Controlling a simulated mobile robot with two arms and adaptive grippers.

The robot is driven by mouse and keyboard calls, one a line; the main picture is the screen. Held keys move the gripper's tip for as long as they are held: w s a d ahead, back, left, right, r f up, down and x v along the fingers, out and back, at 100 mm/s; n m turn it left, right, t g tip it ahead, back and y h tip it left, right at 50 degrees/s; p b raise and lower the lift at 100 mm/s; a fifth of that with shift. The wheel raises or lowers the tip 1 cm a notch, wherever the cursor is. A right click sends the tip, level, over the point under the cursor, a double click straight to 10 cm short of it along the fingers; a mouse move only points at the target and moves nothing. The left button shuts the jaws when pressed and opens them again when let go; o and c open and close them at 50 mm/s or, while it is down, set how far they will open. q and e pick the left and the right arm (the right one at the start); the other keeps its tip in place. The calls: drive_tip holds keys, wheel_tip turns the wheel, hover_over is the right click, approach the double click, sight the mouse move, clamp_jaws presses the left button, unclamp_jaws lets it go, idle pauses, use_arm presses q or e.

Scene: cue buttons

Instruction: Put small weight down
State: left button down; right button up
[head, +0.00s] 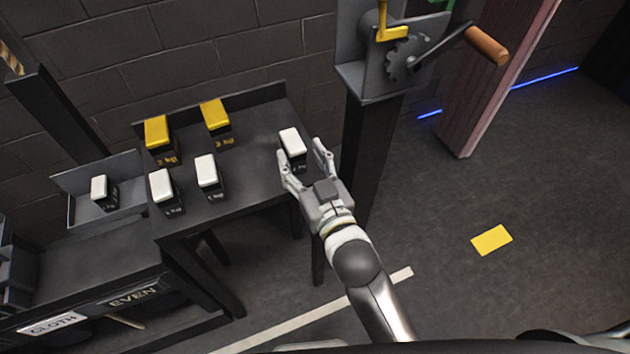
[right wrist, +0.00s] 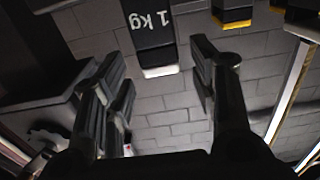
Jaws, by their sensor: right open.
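A small black weight with a white top (head: 292,143) stands upright on the right end of the dark table (head: 247,192). My right gripper (head: 300,150) is open, with its fingers to either side of this weight in the head view. In the right wrist view, the weight marked 1 kg (right wrist: 150,32) is just beyond and between the open fingertips (right wrist: 158,65); no finger visibly touches it. Two other white-topped weights (head: 162,186) (head: 207,172) stand at the front left of the table. My left gripper is not in view.
Two yellow-topped weights (head: 157,132) (head: 215,115) stand at the back of the table. Another white-topped weight (head: 99,189) sits in a tray (head: 129,203) at left. A crank device (head: 395,62) on a post stands close at right.

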drive_tip(key=v, duration=0.6)
drive_tip(key=shift+s+d, duration=0.15)
drive_tip(key=shift+s, duration=0.2)
drive_tip(key=shift+f, duration=0.1)
drive_tip(key=s+d+f+g+h+p, duration=0.1)
drive_tip(key=s+d+f+g, duration=0.15)
drive_tip(key=f, duration=0.85)
drive_tip(key=s+d+f+g+h, duration=0.1)
drive_tip(key=s+f+g, duration=0.15)
drive_tip(key=f, duration=0.95)
drive_tip(key=s+d+f+g+p, duration=0.1)
drive_tip(key=s+f+g, duration=0.15)
drive_tip(key=f, duration=0.85)
drive_tip(key=s+d+f+g+h, duration=0.1)
drive_tip(key=s+d+f+g, duration=0.2)
drive_tip(key=s+d+f, duration=0.2)
drive_tip(key=s+d+f+g+h+p, duration=0.1)
drive_tip(key=s+d+f, duration=0.4)
drive_tip(key=s, duration=0.7)
drive_tip(key=s+d+f+m+g+h+p, duration=0.1)
drive_tip(key=s+d+f+g, duration=0.3)
drive_tip(key=s+f, duration=0.5)
drive_tip(key=shift+s+d+g+h, duration=0.25)
drive_tip(key=shift+d+g+h, duration=0.1)
drive_tip(key=shift+d, duration=0.3)
